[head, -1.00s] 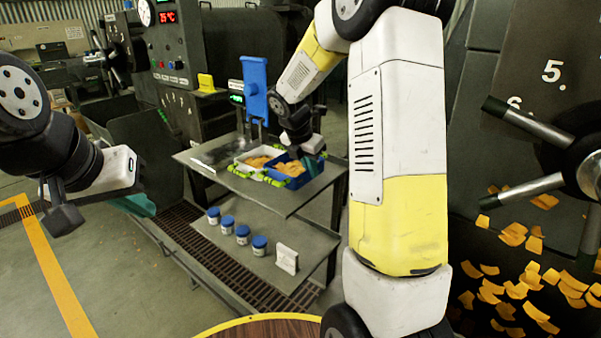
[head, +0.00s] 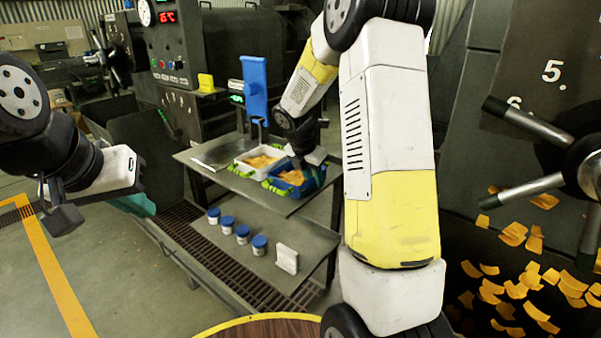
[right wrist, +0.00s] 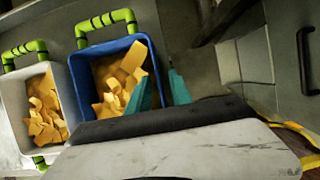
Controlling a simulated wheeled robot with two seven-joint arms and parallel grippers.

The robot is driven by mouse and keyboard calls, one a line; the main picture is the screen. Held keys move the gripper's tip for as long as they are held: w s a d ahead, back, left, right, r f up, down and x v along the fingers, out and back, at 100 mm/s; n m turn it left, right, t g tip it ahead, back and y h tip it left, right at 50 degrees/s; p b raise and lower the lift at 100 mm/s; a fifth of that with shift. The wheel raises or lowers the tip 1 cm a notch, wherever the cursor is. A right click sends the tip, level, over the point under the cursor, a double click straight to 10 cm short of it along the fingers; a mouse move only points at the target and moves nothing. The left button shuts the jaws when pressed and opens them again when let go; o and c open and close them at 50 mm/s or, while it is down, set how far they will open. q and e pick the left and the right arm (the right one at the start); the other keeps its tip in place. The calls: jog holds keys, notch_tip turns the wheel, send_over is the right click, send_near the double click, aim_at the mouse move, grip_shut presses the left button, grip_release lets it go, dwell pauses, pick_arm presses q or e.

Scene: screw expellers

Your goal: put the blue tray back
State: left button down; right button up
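The blue tray (head: 284,191), filled with orange-yellow chips, stands on the upper metal shelf beside the white tray. It also shows in the right wrist view (right wrist: 148,46), with a green handle at its far end. My right gripper (head: 311,168) is at the tray's right side. In the right wrist view its teal fingers (right wrist: 160,88) stand apart, one on the inner side of the tray's right wall and one outside it. Contact with the wall is not clear. My left gripper (head: 138,204) hangs at the left, away from the trays; its finger gap is not clear.
The white tray (head: 240,166) of chips with green handles stands left of the blue one. Several blue-lidded jars (head: 227,222) and a white block (head: 286,258) stand on the lower shelf (head: 250,275). A blue upright part (head: 255,88) rises behind the trays.

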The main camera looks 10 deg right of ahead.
jog(key=v, duration=1.2)
jog(key=s+a+r+m+t+y, duration=0.1)
jog(key=s+a+r+m+y, duration=0.1)
jog(key=s+m, duration=1)
jog(key=s+a+r+m+t+y, duration=0.2)
jog(key=s+a+r+m+y, duration=0.1)
jog(key=s+m, duration=1)
jog(key=shift+s+r+y, duration=0.25)
jog(key=shift+r+y, duration=0.05)
jog(key=shift+r, duration=0.2)
